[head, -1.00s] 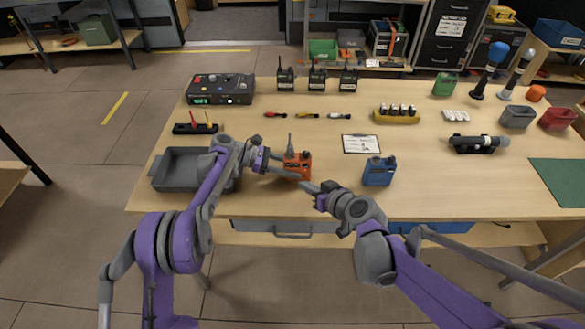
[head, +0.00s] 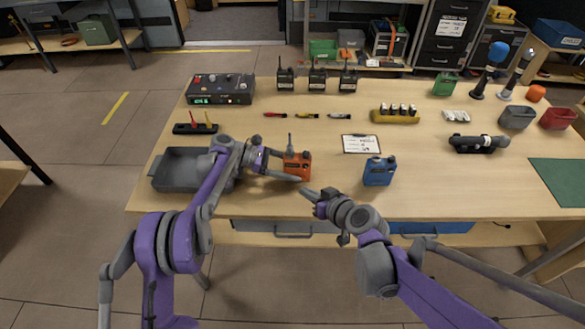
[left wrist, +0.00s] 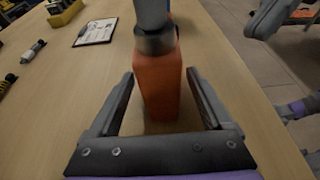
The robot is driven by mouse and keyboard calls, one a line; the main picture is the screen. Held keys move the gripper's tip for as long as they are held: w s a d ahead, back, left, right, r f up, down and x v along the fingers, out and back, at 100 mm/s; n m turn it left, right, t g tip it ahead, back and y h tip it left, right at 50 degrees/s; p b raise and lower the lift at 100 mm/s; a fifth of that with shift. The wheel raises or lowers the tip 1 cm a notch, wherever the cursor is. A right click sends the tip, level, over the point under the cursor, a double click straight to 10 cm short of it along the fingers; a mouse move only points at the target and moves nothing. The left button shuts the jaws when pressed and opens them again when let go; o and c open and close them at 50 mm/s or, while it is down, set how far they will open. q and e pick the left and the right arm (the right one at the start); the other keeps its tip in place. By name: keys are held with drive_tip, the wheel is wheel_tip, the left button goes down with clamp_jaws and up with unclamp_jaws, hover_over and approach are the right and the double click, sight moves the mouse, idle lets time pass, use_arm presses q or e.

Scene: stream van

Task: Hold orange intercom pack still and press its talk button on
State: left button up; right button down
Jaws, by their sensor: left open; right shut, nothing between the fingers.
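The orange intercom pack (head: 298,165) stands upright on the table, with a dark stub on top. My left gripper (head: 285,165) is open with its fingers around the pack. In the left wrist view the orange pack (left wrist: 160,85) stands between the two spread fingers of the left gripper (left wrist: 160,100), with a gap on each side. My right gripper (head: 303,192) is shut and empty, just in front of and below the pack in the picture, apart from it. The talk button cannot be made out.
A blue pack (head: 379,171) stands to the right, and a clipboard (head: 361,144) lies behind it. A grey tray (head: 166,183) is at the left, partly behind my left arm. Several radios (head: 317,78) stand at the back.

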use_arm(q)
drive_tip(key=v, duration=1.2)
drive_tip(key=s+d+r+m+t+y+p, duration=0.15)
drive_tip(key=s+r+m+y, duration=0.25)
drive_tip(key=s, duration=0.4)
drive_tip(key=s+r+m+t+y+p, duration=0.1)
drive_tip(key=s+r+m+y+p, duration=0.2)
drive_tip(key=s, duration=0.6)
drive_tip(key=s+a+f+m+t+y+p, duration=0.1)
drive_tip(key=s+a+m+y, duration=0.2)
drive_tip(key=s, duration=0.6)
drive_tip(key=s+a+f+m+t+y, duration=0.1)
drive_tip(key=s+a+m+t+y, duration=0.1)
drive_tip(key=s+m, duration=0.5)
drive_tip(key=s+a+y, duration=0.1)
drive_tip(key=s+y, duration=0.1)
drive_tip(key=s, duration=0.1)
drive_tip(key=shift+a+m+p, duration=0.15)
drive_tip(key=shift+m+p, duration=0.15)
drive_tip(key=shift+p, duration=0.05)
use_arm(e)
drive_tip(key=s+d+r+m+g+h, duration=0.2)
drive_tip(key=s+d, duration=0.5)
drive_tip(key=s, duration=0.4)
drive_tip(key=s+d+r+m+g+h, duration=0.2)
drive_tip(key=s+d+h, duration=0.3)
drive_tip(key=s+d, duration=0.3)
drive_tip(key=s, duration=0.4)
drive_tip(key=shift+m+g, duration=0.3)
